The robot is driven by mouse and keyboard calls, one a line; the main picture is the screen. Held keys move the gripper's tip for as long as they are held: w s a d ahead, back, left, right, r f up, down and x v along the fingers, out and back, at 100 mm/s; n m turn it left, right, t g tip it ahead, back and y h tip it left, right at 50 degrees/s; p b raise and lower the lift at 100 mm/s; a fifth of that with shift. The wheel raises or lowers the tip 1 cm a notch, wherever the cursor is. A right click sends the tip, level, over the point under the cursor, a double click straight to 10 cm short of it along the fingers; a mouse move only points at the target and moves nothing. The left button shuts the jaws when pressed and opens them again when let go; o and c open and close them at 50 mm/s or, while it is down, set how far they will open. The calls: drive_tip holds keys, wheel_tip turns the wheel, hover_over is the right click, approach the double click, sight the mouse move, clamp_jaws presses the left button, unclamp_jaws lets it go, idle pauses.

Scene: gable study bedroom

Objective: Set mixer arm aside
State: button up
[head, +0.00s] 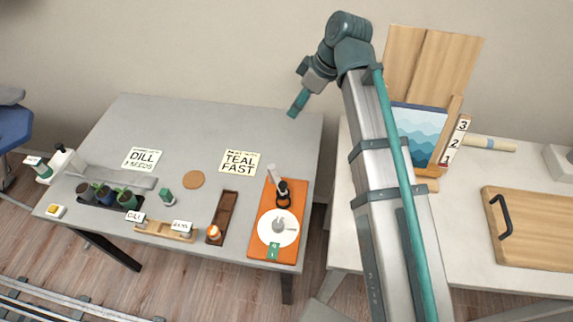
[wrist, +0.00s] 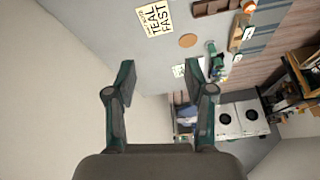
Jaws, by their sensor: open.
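My gripper (head: 298,103) is raised in the air near the back right corner of the grey table (head: 165,120). In the wrist view its two fingers (wrist: 163,80) stand wide apart with nothing between them. An orange board (head: 262,200) lies at the table's right side. On it is a white round plate (head: 266,236) with a small grey piece (head: 278,226). Behind the plate are a black piece (head: 284,198) and a pale grey upright piece (head: 272,174). I cannot tell which of these is the mixer arm. My gripper is apart from all of them.
A brown tray (head: 228,200), a round cork mat (head: 194,180), a "TEAL FAST" card (head: 239,163) and several plant pots (head: 127,199) stand to the left. A white table with a wooden board (head: 540,230) and a wave picture (head: 415,135) is at right. The grey table's back is clear.

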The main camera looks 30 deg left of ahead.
sight(284, 185)
drive_tip(key=s+d+f+t+h, duration=0.1)
drive_tip(key=s+f+h, duration=0.4)
drive_tip(key=s+f, duration=0.5)
drive_tip(key=shift+s+d+f+p, duration=0.15)
drive_tip(key=shift+f+p, duration=0.1)
drive_tip(key=shift+f, duration=1.35)
drive_tip(key=shift+s+f+p, duration=0.2)
drive_tip(key=shift+f+p, duration=0.1)
drive_tip(key=shift+f, duration=1.35)
drive_tip(key=shift+s+d+f+p, duration=0.15)
drive_tip(key=shift+f+p, duration=0.1)
drive_tip(key=shift+f, duration=1.35)
drive_tip(key=shift+a, duration=0.1)
clamp_jaws()
